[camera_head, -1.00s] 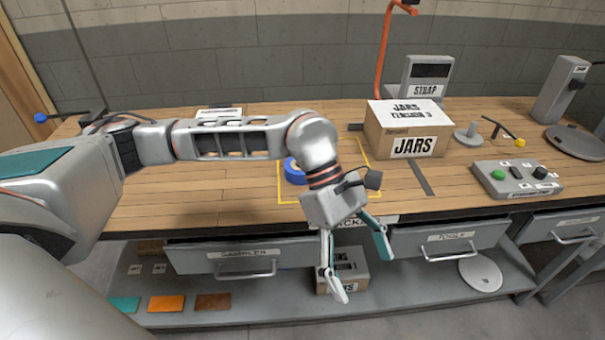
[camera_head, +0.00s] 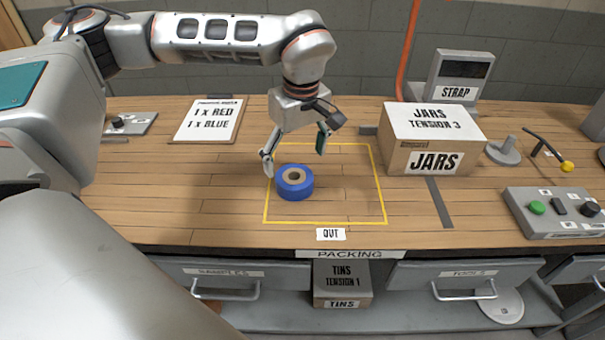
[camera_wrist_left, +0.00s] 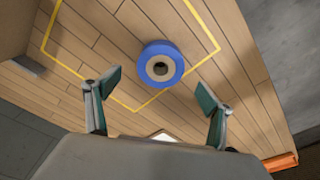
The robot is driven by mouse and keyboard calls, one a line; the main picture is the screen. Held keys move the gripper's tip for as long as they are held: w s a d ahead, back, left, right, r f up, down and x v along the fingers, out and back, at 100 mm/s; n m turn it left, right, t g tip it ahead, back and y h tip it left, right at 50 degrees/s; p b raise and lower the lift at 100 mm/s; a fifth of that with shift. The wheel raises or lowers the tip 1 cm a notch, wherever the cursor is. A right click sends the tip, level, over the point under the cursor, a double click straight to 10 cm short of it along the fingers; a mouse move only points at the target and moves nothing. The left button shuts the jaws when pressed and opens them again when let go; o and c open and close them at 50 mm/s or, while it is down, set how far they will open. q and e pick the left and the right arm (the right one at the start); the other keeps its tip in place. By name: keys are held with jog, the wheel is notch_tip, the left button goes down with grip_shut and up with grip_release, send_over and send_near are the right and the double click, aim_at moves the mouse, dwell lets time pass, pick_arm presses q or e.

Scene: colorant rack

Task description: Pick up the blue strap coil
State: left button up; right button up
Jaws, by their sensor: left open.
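The blue strap coil (camera_head: 294,188) lies flat on the wooden bench, inside the left part of the yellow outlined square (camera_head: 375,190). Its hollow core faces up. My left gripper (camera_head: 295,162) is open and empty above the bench, just behind and above the coil in the head view, with its fingers pointing down. In the left wrist view the coil (camera_wrist_left: 160,70) shows beyond the two spread fingertips (camera_wrist_left: 160,90), apart from both. My right gripper is not in view.
A JARS box (camera_head: 432,140) stands right of the square, with a STRAP machine (camera_head: 462,75) behind it. A control box (camera_head: 552,212) with buttons is at the right. An order sheet (camera_head: 207,122) lies at the left. The bench around the coil is clear.

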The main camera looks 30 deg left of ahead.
aim_at(294, 178)
pick_arm(q)
jog(key=shift+s+a+f, duration=0.1)
jog(key=shift+s+f, duration=0.2)
jog(key=shift+f, duration=0.8)
jog(key=f, duration=0.4)
jog(key=shift+w+a+f+b, duration=0.25)
jog(key=shift+w+f+b, duration=0.15)
jog(key=c, duration=1.3)
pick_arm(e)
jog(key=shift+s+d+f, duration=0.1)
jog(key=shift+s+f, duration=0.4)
